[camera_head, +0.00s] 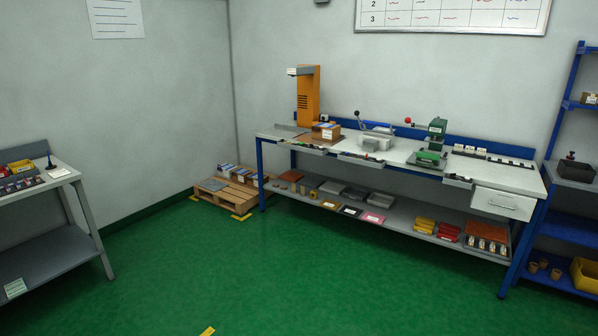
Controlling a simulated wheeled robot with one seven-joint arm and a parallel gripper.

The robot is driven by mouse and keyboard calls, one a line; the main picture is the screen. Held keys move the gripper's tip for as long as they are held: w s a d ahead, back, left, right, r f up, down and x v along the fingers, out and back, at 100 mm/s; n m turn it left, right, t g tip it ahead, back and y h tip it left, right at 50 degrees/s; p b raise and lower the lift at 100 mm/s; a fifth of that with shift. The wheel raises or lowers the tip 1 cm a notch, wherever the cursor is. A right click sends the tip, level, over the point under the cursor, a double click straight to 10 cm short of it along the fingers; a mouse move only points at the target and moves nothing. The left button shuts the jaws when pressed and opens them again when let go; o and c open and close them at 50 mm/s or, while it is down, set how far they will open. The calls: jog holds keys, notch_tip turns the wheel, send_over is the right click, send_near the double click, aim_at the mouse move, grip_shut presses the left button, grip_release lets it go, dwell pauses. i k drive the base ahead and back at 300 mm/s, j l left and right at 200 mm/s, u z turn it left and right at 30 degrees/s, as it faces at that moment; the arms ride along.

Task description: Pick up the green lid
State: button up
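The workbench (390,162) stands against the back wall with blue legs and a pale top. A green machine (437,132) with a red-knobbed lever stands on it, right of the middle. A small flat green piece (430,156) lies low at the front of this machine. It is the only lid-like green thing I can make out, and it is too small to tell whether it is a loose lid or part of the machine. My gripper is not in view.
An orange machine (308,95) stands at the bench's left end. A pallet (230,193) with packs sits in the corner. A grey side table (42,188) is at left, a blue rack (562,110) at right. The green floor (300,270) before the bench is mostly clear.

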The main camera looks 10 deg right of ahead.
aim_at(424, 154)
jog(key=i+l+u, duration=0.15)
jog(key=i+l, duration=0.25)
jog(key=i+l+u, duration=0.1)
jog(key=i+l, duration=0.3)
jog(key=l, duration=0.15)
jog(key=i+l+u, duration=0.15)
jog(key=i+l, duration=0.25)
jog(key=l, duration=0.15)
jog(key=i+l, duration=0.2)
jog(key=l, duration=0.2)
jog(key=i+l+u, duration=0.15)
jog(key=l, duration=0.25)
jog(key=i+l, duration=0.2)
jog(key=l, duration=0.2)
jog(key=i+l+u, duration=0.15)
jog(key=l, duration=0.3)
jog(key=i+l, duration=0.15)
jog(key=l, duration=0.25)
jog(key=i+l+u, duration=0.15)
jog(key=l, duration=0.3)
jog(key=i+l, duration=0.15)
jog(key=l, duration=0.3)
jog(key=i+l+u, duration=0.1)
jog(key=l, duration=0.35)
jog(key=i+l, duration=0.1)
jog(key=l, duration=0.3)
jog(key=i+l, duration=0.15)
jog(key=l, duration=0.25)
jog(key=i+l, duration=0.1)
jog(key=l, duration=0.35)
